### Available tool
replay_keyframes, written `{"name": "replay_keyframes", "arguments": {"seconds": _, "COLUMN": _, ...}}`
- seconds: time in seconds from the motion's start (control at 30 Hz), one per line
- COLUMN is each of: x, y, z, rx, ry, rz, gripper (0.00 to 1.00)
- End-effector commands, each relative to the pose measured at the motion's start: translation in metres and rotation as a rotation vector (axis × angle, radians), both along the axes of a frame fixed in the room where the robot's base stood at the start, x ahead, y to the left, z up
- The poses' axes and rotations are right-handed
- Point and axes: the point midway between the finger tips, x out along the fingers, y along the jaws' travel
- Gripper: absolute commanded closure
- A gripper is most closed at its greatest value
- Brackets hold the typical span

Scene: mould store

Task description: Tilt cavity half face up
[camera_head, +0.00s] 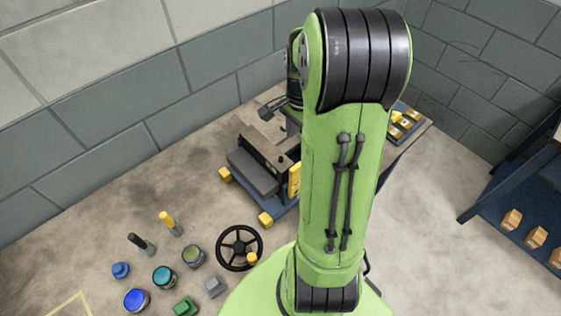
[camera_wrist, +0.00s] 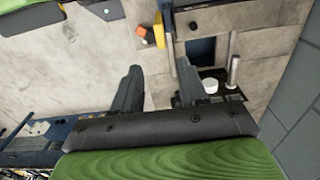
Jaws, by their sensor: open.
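In the head view a block-shaped assembly stands left of my arm, with a brown-grey upper block (camera_head: 265,148) and a darker grey slab (camera_head: 252,172) on a blue base (camera_head: 287,205). I cannot tell for sure which part is the cavity half; my arm hides its right side. A black handwheel (camera_head: 240,231) with a yellow knob (camera_head: 252,257) is in front of it. In the wrist view my gripper (camera_wrist: 160,82) is open, with nothing between its fingers.
Several small jars (camera_head: 164,277) and two upright handled tools (camera_head: 170,223) stand at lower left. Yellow blocks (camera_head: 265,219) sit at the base corners. A blue shelf (camera_head: 515,205) with orange-brown pieces is at right.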

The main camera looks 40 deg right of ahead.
Motion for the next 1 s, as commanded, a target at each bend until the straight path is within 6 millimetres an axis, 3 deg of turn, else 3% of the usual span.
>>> {"name": "replay_keyframes", "arguments": {"seconds": 0.4, "x": -0.002, "y": 0.002, "z": -0.106, "rx": 0.005, "ry": 0.005, "rz": 0.005, "gripper": 0.57}}
{"name": "replay_keyframes", "arguments": {"seconds": 0.53, "x": -0.001, "y": 0.002, "z": -0.132, "rx": 0.004, "ry": 0.004, "rz": 0.007, "gripper": 0.57}}
{"name": "replay_keyframes", "arguments": {"seconds": 0.7, "x": 0.0, "y": 0.002, "z": -0.149, "rx": 0.002, "ry": 0.001, "rz": 0.007, "gripper": 0.57}}
{"name": "replay_keyframes", "arguments": {"seconds": 0.97, "x": 0.0, "y": 0.001, "z": -0.151, "rx": -0.001, "ry": -0.001, "rz": 0.007, "gripper": 0.57}}
{"name": "replay_keyframes", "arguments": {"seconds": 1.0, "x": 0.0, "y": 0.001, "z": -0.15, "rx": 0.0, "ry": -0.001, "rz": 0.007, "gripper": 0.64}}
